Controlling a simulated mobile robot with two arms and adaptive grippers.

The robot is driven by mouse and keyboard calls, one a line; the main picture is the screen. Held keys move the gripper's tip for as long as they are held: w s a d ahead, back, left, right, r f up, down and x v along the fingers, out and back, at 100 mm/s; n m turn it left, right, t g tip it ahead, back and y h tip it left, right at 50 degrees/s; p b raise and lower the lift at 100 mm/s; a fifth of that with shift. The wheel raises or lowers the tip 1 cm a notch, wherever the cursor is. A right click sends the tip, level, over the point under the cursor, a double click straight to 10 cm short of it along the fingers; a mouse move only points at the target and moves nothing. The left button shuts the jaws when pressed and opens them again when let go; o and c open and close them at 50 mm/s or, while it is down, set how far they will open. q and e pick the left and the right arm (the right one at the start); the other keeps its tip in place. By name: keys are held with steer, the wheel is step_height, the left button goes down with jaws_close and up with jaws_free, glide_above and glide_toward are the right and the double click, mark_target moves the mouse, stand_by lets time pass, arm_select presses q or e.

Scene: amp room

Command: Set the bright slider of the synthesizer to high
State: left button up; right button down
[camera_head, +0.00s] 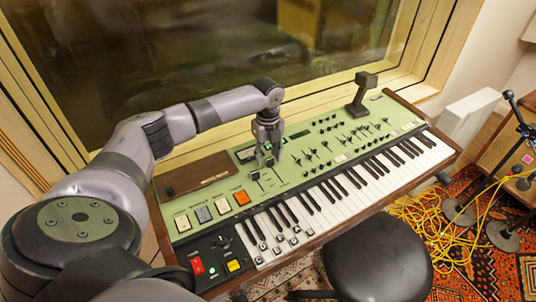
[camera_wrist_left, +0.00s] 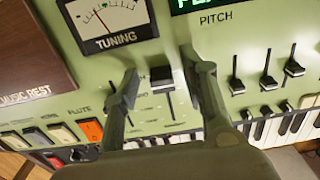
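The synthesizer (camera_head: 222,186) is a green-panelled keyboard with wooden ends below the window. My left gripper (camera_head: 267,158) points down over the left part of its panel. In the left wrist view, the left gripper (camera_wrist_left: 168,82) is open, one finger on each side of a dark slider knob (camera_wrist_left: 162,77). The knob stands at the picture's upper end of its slot, which runs down below it. I cannot tell whether either finger touches it. The small labels beside this slot are too blurred to read surely, so I cannot confirm it is the bright slider. My right gripper is not in view.
A tuning meter (camera_wrist_left: 108,20) and orange flute switch (camera_wrist_left: 91,131) lie left of the fingers. Several other sliders (camera_wrist_left: 268,80) are at right. A black upright object (camera_head: 361,95) stands at the panel's back. A black stool (camera_head: 378,262) is in front.

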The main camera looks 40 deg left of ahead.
arm_select(q)
steer(key=shift+r, duration=0.1)
step_height(320, 180, up, 12)
stand_by(0.5)
steer(key=shift+d, duration=0.1)
stand_by(0.4)
